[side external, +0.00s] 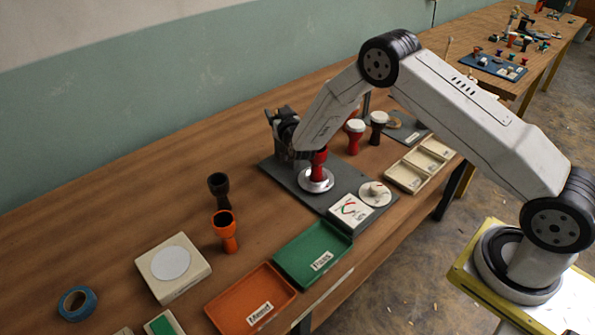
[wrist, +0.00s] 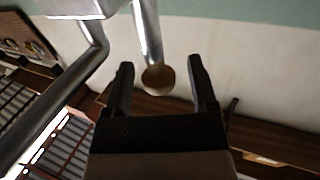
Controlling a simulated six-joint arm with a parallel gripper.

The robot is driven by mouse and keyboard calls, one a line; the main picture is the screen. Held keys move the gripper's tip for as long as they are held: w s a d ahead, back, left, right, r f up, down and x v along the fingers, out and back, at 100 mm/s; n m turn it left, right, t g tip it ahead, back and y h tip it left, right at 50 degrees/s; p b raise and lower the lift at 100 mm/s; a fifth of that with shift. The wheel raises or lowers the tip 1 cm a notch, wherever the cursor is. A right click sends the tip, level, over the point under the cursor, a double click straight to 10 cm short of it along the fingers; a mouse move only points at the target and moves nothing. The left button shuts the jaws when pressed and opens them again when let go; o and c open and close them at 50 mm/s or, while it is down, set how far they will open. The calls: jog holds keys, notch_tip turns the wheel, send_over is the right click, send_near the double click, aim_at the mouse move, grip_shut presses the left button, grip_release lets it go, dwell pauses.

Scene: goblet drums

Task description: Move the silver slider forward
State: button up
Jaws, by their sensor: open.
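In the wrist view, a silver metal rod (wrist: 147,30) comes down from the top and ends in a round, brownish tip between my fingers. It joins or passes close to a silver block (wrist: 75,6) at upper left. I cannot tell which of these metal parts is the slider. My gripper (wrist: 161,68) is open, its two dark fingers on either side of the rod's tip, with visible gaps. In the side view my gripper (side external: 272,118) is at the back of a dark base plate (side external: 280,175), partly hidden by my wrist. The slider cannot be made out there.
A red goblet drum (side external: 319,163) stands on a silver disc (side external: 315,181) on the plate, close to my wrist. More drums (side external: 354,138) stand behind. Green (side external: 338,238) and orange (side external: 240,290) trays, a scale (side external: 160,282) and blue tape (side external: 88,291) lie at front left.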

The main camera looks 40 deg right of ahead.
jog(key=shift+x, duration=0.85)
grip_shut()
dwell(1.0)
